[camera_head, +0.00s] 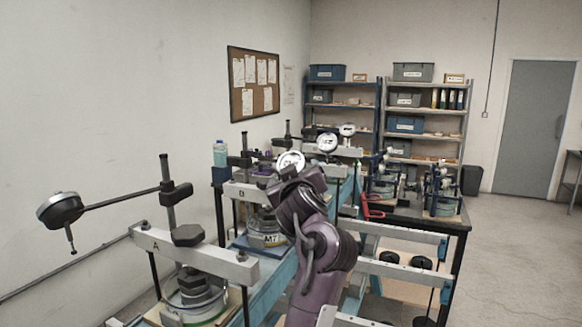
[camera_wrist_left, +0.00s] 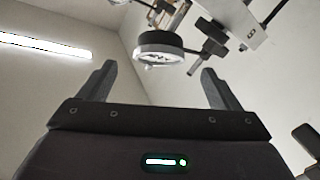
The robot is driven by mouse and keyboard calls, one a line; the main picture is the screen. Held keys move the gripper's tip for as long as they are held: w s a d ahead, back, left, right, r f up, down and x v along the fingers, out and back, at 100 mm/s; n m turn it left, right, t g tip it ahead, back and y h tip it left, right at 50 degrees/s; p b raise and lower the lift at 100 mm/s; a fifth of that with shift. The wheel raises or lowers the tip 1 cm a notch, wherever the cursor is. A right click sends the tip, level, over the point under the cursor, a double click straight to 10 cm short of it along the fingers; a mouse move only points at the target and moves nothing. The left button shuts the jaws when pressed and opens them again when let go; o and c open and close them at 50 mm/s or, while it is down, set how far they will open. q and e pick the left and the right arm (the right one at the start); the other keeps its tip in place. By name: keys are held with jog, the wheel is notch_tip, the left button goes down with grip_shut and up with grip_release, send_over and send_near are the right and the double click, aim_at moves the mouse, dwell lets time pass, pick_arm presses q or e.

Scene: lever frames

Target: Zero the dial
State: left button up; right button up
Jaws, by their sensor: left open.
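A round dial gauge (camera_wrist_left: 158,45) shows in the left wrist view, beyond and between my fingertips and apart from them. Its face is not readable there. My left gripper (camera_wrist_left: 158,80) is open and empty. In the head view my purple arm reaches up at the middle and hides its own fingertips. White-faced dials (camera_head: 290,162), (camera_head: 327,142) and (camera_head: 347,130) stand in a row behind it; their needles are too small to read. Another dial (camera_head: 61,207), turned edge-on, hangs on a rod from the post (camera_head: 167,200) at frame A (camera_head: 195,256). My right gripper is not in view.
Frame B (camera_head: 240,192) stands on the bench just left of my arm, above a pot (camera_head: 265,232). Shelving (camera_head: 425,120) stands at the back; open floor lies at right.

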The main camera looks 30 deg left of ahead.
aim_at(291, 162)
pick_arm(q)
jog(key=p+x, duration=0.1)
jog(key=x, duration=0.1)
jog(key=p+x, duration=0.1)
jog(key=x, duration=0.1)
jog(key=p+x, duration=0.1)
jog(key=x, duration=0.1)
jog(key=shift+w+a+r, duration=0.15)
jog(key=shift+a+r, duration=0.1)
jog(key=shift+r, duration=0.05)
jog(key=shift+w+a+f, duration=0.1)
jog(key=shift+w+a, duration=0.15)
jog(key=shift+w, duration=0.15)
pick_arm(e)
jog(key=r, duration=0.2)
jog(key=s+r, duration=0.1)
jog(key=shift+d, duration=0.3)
